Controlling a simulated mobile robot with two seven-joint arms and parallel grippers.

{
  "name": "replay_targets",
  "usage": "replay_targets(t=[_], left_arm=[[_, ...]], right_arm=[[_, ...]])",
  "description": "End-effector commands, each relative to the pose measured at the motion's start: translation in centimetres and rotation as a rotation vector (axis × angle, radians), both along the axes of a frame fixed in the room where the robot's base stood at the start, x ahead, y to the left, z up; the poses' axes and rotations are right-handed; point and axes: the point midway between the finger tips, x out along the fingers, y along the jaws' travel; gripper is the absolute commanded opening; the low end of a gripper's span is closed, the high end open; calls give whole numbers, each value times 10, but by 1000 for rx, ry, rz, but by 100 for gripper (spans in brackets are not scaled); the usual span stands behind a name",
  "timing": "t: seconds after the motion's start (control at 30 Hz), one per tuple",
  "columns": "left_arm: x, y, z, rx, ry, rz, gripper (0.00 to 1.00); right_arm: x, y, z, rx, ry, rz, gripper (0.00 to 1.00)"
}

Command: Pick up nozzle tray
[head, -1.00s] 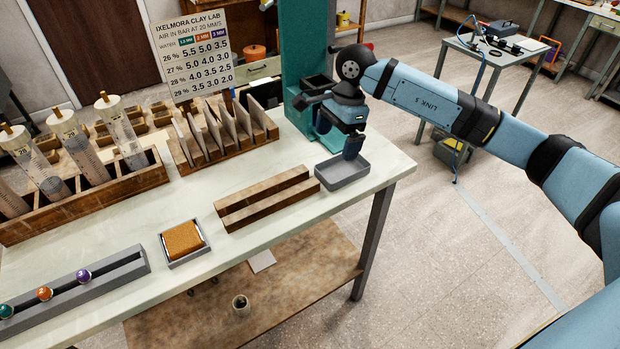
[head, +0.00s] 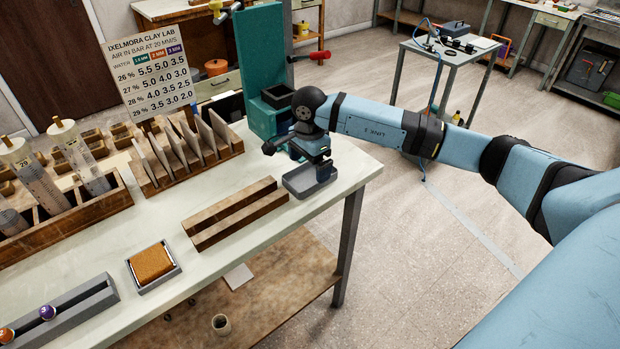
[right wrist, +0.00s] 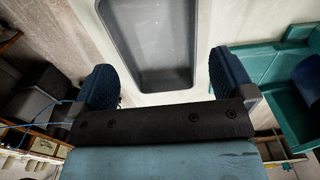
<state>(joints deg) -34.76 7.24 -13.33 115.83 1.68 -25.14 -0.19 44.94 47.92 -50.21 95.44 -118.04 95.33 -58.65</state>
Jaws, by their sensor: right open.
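A grey, shallow, empty tray (head: 296,188), which I take for the nozzle tray, lies near the right end of the workbench. In the right wrist view the tray (right wrist: 152,45) shows beyond my gripper, its near end between the lines of the two fingers. My right gripper (head: 318,166) is above the tray and hides part of it in the head view. Its two dark blue fingers stand wide apart with nothing between them in the right wrist view (right wrist: 165,78). I cannot tell if a finger touches the tray. My left gripper is not in view.
A teal stand (head: 262,60) rises just behind the tray. A grooved wooden block (head: 235,212) lies left of it, with a slotted wooden rack (head: 185,160) behind. A sponge in a dish (head: 152,264) and a grey rail with coloured nozzles (head: 75,312) are further left.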

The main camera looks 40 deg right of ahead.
Motion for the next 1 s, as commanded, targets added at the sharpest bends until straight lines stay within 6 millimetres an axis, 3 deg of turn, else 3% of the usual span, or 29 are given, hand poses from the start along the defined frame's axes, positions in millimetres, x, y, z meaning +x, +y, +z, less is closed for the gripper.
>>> replay_targets(t=[0.2, 0.47, 0.63, 1.0], left_arm=[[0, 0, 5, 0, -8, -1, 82], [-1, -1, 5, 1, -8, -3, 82], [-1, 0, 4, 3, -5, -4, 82], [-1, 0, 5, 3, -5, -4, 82]], right_arm=[[-2, -1, -32, 0, 2, 0, 100], [-2, -1, -37, 0, 0, 0, 100], [-2, -1, -37, 0, 0, 0, 61], [-2, -1, -32, 0, -1, 0, 61]])
